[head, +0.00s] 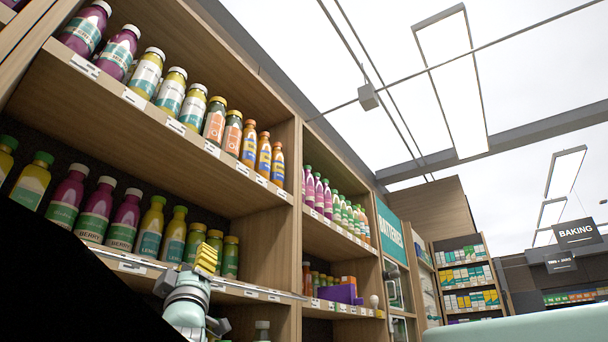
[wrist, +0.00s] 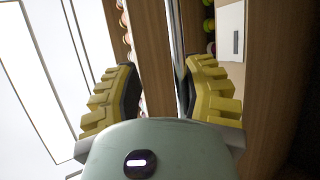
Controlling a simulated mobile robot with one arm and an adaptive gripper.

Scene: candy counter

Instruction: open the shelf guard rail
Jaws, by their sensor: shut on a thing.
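The shelf guard rail (head: 127,256) is a thin pale bar along the front of the lower bottle shelf in the head view. In the wrist view it appears as a narrow grey strip (wrist: 178,42) beside the wooden shelf edge. My gripper (head: 207,257) has yellow ribbed fingers and is at the rail, in front of the green bottles. The exact contact is hidden behind my gripper's body.
Juice bottles (head: 130,220) stand close behind the rail on the lower shelf. An upper shelf (head: 120,120) with more bottles overhangs it. A wooden upright (head: 297,190) divides this bay from the one at right. A pale green surface (head: 530,325) lies at lower right.

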